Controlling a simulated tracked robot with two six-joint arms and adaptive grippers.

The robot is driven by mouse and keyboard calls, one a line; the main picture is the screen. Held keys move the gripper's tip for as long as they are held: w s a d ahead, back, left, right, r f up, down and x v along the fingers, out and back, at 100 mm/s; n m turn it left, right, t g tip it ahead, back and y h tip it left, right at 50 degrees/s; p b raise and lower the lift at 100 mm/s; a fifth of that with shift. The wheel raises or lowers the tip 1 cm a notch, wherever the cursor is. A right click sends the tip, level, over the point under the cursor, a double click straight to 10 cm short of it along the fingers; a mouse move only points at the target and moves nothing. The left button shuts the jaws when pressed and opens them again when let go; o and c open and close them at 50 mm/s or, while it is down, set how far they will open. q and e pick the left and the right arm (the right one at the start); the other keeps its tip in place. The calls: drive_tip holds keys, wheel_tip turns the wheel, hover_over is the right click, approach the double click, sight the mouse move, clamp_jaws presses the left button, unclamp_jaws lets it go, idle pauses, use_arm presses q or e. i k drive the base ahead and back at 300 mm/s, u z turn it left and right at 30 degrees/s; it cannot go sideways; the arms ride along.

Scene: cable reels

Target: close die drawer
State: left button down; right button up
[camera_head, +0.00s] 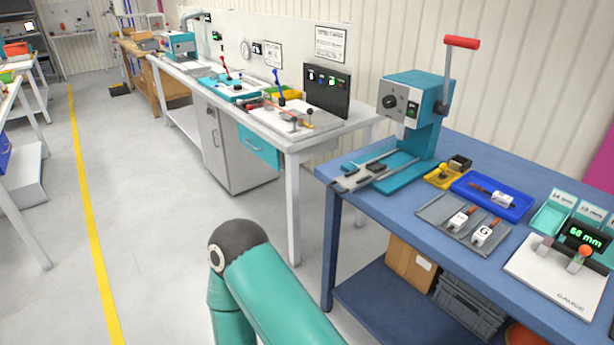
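A teal drawer front (260,152) with a small handle shows under the front edge of the white bench (292,148), right of a grey cabinet (212,140). I cannot tell how far this drawer stands out, and its inside is hidden. No label marks it as the die drawer. One of my teal arms, with a dark elbow joint, rises at the bottom centre, well in front of the bench. Neither gripper is in view.
A blue bench (408,222) at right carries a teal press (412,115), trays and a gauge (562,275). A box (410,265) and a grey crate (468,305) sit on its lower shelf. Clear floor (145,190) lies left of the white bench, with a yellow line (88,220).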

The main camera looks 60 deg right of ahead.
sight(354, 180)
drive_tip(key=u, duration=0.4)
drive_tip(key=i, duration=0.2)
drive_tip(key=z, duration=2.9)
drive_tip(key=i, duration=0.95)
drive_tip(key=u, duration=0.15)
drive_tip(key=k, duration=0.9)
drive_tip(key=z, duration=0.2)
drive_tip(key=i, duration=0.9)
drive_tip(key=u, duration=0.05)
